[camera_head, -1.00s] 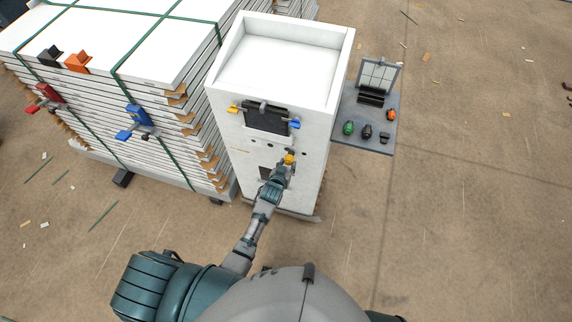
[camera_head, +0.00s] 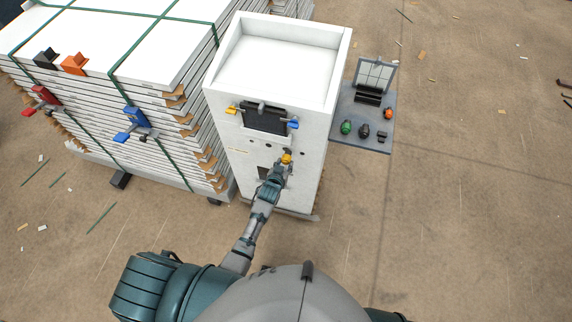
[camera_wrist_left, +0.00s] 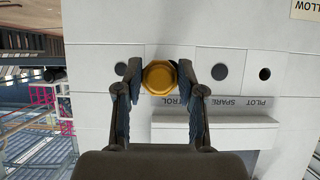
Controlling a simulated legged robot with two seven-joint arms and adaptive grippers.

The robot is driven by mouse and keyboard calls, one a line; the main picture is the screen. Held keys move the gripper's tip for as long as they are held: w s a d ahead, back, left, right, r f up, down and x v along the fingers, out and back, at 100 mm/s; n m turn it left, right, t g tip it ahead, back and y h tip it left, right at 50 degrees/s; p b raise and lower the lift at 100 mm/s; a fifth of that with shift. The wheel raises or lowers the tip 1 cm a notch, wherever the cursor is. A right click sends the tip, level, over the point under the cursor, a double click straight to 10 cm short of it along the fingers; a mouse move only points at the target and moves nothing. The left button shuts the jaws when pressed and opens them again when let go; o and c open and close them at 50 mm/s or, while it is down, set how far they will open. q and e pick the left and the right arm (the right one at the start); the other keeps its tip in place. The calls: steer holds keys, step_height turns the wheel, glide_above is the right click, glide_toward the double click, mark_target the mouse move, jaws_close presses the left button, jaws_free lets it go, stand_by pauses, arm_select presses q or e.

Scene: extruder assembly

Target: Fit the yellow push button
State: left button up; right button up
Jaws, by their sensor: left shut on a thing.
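The yellow push button (camera_head: 287,158) is between the fingers of my left gripper (camera_head: 285,167), in front of the white cabinet's front face (camera_head: 307,175). In the left wrist view, the yellow push button (camera_wrist_left: 159,77) shows its round head, with the fingers of my left gripper (camera_wrist_left: 158,95) shut on either side of it. The panel behind has dark round holes, one left of the button (camera_wrist_left: 120,69) and two to the right (camera_wrist_left: 220,72). The button hides what is directly behind it, so I cannot tell whether it sits in a hole. My right gripper is out of view.
A grey shelf (camera_head: 347,133) on the cabinet's right holds green, black and orange parts. A dark window (camera_head: 265,118) with yellow and blue parts beside it is above the holes. A stack of white panels (camera_head: 160,120) stands left. Labels under the holes read upside down in the wrist view.

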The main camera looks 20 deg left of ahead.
arm_select(q)
steer(key=shift+a, duration=0.4)
steer(key=shift+f, duration=0.1)
steer(key=shift+w+a, duration=0.1)
steer(key=shift+a, duration=0.15)
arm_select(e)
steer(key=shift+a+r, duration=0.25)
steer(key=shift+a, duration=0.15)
arm_select(q)
steer(key=shift+w+a, duration=0.1)
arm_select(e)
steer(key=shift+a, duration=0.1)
arm_select(q)
steer(key=shift+w, duration=0.75)
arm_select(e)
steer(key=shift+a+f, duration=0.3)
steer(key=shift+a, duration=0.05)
